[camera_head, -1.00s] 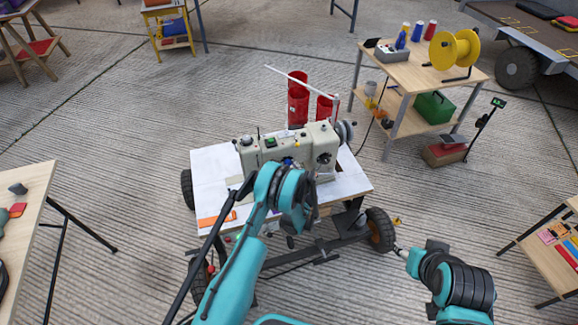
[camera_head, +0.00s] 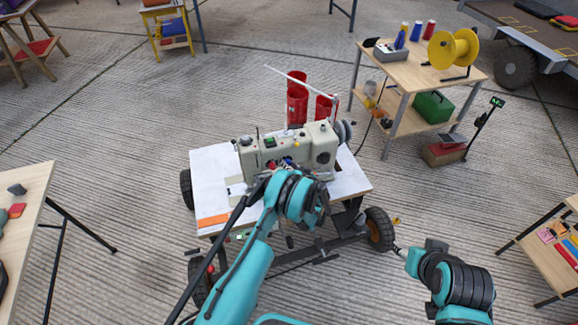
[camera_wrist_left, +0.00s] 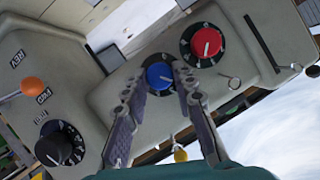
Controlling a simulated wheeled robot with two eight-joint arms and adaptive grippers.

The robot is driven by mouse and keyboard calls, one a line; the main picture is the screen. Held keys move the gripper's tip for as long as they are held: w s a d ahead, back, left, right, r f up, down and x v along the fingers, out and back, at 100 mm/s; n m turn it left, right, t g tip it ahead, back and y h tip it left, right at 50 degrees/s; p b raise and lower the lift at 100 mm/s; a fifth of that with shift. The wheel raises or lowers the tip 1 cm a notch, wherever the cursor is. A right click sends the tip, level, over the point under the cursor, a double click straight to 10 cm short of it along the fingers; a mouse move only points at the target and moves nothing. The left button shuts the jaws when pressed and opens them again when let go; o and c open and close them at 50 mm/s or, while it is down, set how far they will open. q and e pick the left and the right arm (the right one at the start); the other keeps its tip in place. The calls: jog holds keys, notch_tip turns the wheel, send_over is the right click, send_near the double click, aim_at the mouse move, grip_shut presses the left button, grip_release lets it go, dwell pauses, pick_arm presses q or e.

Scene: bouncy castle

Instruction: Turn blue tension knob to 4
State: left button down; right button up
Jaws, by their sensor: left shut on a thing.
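The blue tension knob (camera_wrist_left: 159,76) sits on a dark round dial on the beige sewing machine (camera_wrist_left: 100,70). In the left wrist view my left gripper (camera_wrist_left: 160,82) has one finger on each side of the knob and is shut on it. A pale pointer mark shows on the knob, but the dial numbers are too small to read. The sewing machine also shows in the head view (camera_head: 325,145), where my left wrist hides the gripper's fingers.
A red knob (camera_wrist_left: 206,41) is close beside the blue one. A black dial (camera_wrist_left: 60,146) and an orange ball-ended lever (camera_wrist_left: 33,86) are on the machine's left in the wrist view. The machine stands on a wheeled white-topped cart (camera_head: 215,165). Red thread cones (camera_head: 297,100) stand behind it.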

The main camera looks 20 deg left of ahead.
pick_arm(q)
jog(key=shift+w+m, duration=0.1)
jog(key=shift+m, duration=0.3)
jog(key=c, duration=1.2)
grip_release()
jog(key=v, duration=1.2)
jog(key=shift+d, duration=0.15)
jog(key=shift+w+f, duration=0.1)
